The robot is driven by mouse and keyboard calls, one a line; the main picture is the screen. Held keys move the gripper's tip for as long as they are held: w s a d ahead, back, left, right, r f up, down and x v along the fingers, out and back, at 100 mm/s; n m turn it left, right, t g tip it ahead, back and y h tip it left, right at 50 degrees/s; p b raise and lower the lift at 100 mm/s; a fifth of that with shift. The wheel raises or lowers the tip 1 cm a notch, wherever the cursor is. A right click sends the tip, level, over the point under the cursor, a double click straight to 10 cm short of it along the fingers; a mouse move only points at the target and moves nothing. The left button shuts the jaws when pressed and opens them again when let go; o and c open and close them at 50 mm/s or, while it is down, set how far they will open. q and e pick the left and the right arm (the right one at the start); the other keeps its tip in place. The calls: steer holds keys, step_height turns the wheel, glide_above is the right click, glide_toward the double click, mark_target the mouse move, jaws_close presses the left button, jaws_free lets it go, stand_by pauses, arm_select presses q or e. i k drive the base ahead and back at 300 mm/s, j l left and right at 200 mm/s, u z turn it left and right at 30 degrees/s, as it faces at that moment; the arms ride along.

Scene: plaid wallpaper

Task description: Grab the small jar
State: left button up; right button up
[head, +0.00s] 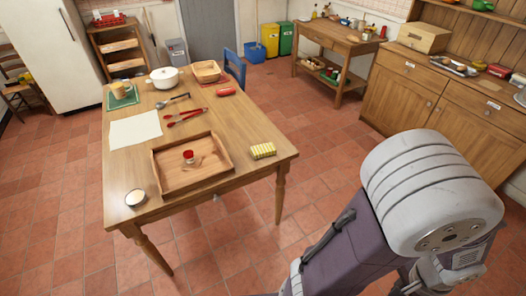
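A small jar (189,157) with a red top stands inside a shallow wooden tray (162,178) at the near part of the wooden table (232,171). It looks upright, and nothing covers it. Neither of my grippers shows in the head view. Part of my own arm fills the lower right, away from the table and the jar.
A yellow patterned block (262,150) lies right of the tray, and a small round white-topped item (135,198) sits left of it. Red tongs (184,117), a white sheet (135,130) and a white pot (165,78) are farther back.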

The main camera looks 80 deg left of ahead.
mark_target(188, 155)
steer(key=u, duration=3.7)
steer(key=i+j+u, duration=0.25)
steer(key=i, duration=0.5)
steer(key=i+u, duration=0.25)
steer(key=i, duration=0.55)
